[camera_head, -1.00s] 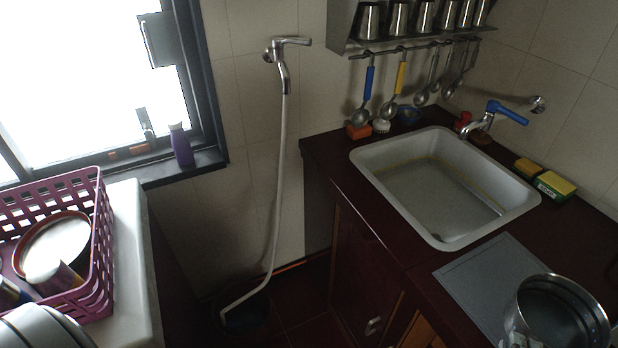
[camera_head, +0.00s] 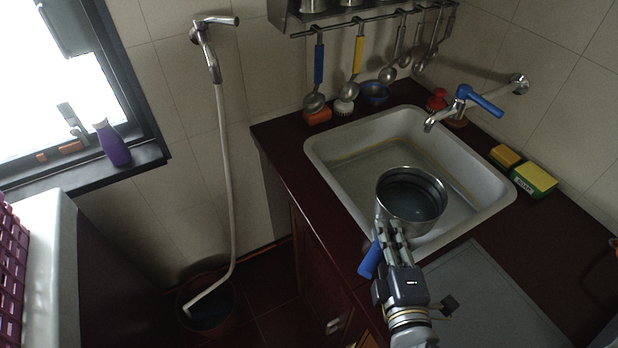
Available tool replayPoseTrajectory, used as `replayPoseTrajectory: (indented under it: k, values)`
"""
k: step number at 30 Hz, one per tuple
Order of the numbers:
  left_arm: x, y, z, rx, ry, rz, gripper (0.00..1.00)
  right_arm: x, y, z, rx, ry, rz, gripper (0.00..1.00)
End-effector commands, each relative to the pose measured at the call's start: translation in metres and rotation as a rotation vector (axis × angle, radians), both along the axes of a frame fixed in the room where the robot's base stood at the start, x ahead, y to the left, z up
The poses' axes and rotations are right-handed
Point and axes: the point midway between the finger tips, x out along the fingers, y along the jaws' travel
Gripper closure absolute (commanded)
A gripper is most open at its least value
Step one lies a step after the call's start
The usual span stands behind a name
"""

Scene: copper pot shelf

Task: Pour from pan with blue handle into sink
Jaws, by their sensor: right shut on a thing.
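The steel pan (camera_head: 411,202) is upright over the near part of the sink, and dark liquid seems to show inside it. Its blue handle (camera_head: 371,258) sticks out at the lower left of the pan. My right gripper (camera_head: 391,232) is shut on the pan at its near side, with the arm coming up from the bottom. The white sink (camera_head: 336,165) is set in the dark red counter. The pan hides part of its near rim and basin. My left gripper is not in view.
A tap with a blue lever (camera_head: 482,101) reaches over the sink's far right. Sponges (camera_head: 533,179) lie on the right. A grey board (camera_head: 490,300) lies in front of the sink. Ladles (camera_head: 316,100) hang behind it. A bucket (camera_head: 208,303) stands on the floor at left.

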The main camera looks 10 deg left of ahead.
Motion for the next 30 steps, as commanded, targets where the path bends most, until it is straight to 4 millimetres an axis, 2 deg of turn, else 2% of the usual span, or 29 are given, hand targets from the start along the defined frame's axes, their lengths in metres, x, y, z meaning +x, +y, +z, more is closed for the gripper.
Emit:
replayPoseTrajectory:
  k: [1,9,12,15,19,23,26,30]
  values:
    - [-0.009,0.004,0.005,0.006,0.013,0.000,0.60,0.013,0.018,0.005,-0.001,-0.012,0.033,1.00]
    - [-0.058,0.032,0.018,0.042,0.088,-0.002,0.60,0.065,0.105,-0.002,0.002,-0.009,0.176,1.00]
    - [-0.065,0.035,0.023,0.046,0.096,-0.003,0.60,0.082,0.130,-0.004,0.005,-0.005,0.220,1.00]
    - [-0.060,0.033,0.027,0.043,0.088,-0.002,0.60,0.097,0.149,-0.005,0.007,-0.002,0.253,1.00]
    - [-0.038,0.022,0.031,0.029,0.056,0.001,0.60,0.110,0.164,-0.007,0.011,0.001,0.279,1.00]
    - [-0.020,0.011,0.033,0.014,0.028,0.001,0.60,0.116,0.170,-0.007,0.021,0.002,0.290,1.00]
    - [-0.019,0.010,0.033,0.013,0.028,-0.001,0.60,0.119,0.167,-0.007,0.052,0.009,0.291,1.00]
    - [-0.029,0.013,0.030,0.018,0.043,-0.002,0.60,0.123,0.154,-0.001,0.148,0.026,0.290,1.00]
